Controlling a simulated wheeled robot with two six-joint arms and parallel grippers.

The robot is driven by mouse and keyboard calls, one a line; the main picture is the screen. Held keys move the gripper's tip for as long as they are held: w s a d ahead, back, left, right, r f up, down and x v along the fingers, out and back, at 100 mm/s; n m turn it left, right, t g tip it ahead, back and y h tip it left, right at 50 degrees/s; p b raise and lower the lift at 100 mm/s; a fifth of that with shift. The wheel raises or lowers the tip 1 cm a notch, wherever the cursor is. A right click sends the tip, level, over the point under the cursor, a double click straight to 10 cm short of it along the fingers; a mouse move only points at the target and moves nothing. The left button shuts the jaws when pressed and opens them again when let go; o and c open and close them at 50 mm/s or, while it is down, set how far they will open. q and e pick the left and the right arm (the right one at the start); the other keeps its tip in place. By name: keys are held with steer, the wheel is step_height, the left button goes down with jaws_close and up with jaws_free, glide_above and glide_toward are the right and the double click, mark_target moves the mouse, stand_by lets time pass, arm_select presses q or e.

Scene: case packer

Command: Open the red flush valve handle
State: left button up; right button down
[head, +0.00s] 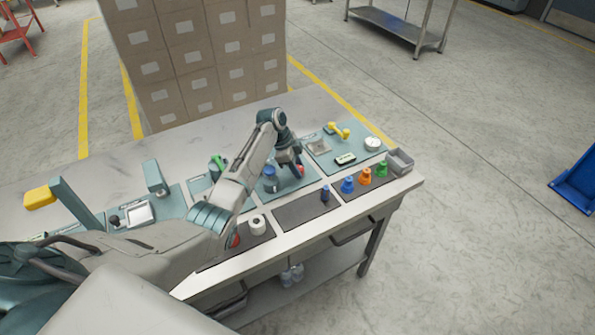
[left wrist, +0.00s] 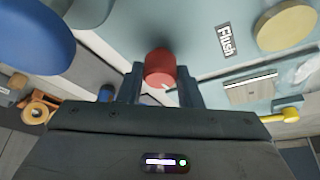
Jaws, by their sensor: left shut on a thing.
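The red flush valve handle (left wrist: 160,66) shows in the left wrist view as a red knob between the fingertips of my left gripper (left wrist: 160,84). The gripper is shut on it. A black label reading "Flush" (left wrist: 225,40) is on the teal panel to the right of the handle. In the head view my left gripper (head: 293,163) is over the teal panel in the middle of the bench, and a small red part of the handle (head: 300,170) shows beside the fingers. The arm hides part of the panel. My right gripper is not in view.
A blue cylinder (head: 271,173) stands close left of the gripper. A yellow handle (head: 340,131) and a round white gauge (head: 373,143) are on the panel to the right. Several coloured parts, including an orange one (head: 366,176), stand at the bench's front edge. Stacked cartons (head: 195,55) stand behind.

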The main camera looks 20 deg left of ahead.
arm_select(q)
steer(key=shift+w+a+m+g+b, duration=0.15)
steer(key=shift+m+g+b, duration=0.15)
steer(key=shift+m+b, duration=0.3)
steer(key=shift+r+m, duration=0.15)
steer(key=shift+m, duration=0.15)
steer(key=o, duration=1)
steer(key=shift+a+r, duration=0.15)
steer(key=shift+r, duration=0.1)
steer(key=b+v, duration=0.3)
steer(key=v, duration=0.7)
steer(key=shift+a+r, duration=0.1)
